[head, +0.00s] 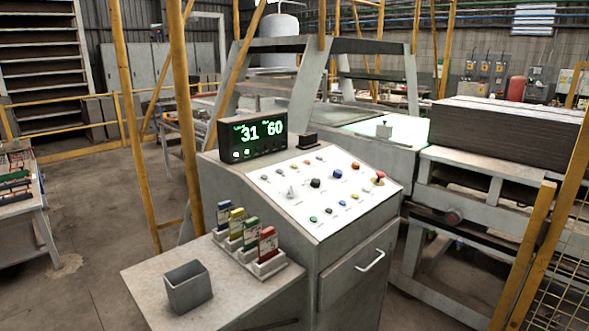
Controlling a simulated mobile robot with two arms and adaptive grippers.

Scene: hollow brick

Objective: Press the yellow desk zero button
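The grey control desk (340,248) stands in the middle of the head view with a white sloped panel (290,205) of buttons and knobs. A small yellowish button (354,196) sits in the front row of the panel, right of small blue buttons (342,203) and a green one (313,219). Its label is too small to read. A red mushroom button (379,176) on a yellow base is at the panel's right end. Neither of my grippers is in view, and nothing covers the panel.
A display (252,138) showing 31 and 60 stands behind the panel's left side. A lower shelf (145,280) holds a grey bin (187,287) and a rack of coloured cards (262,263). Yellow posts (186,120) and a rail (525,260) flank the desk. Floor is open at left.

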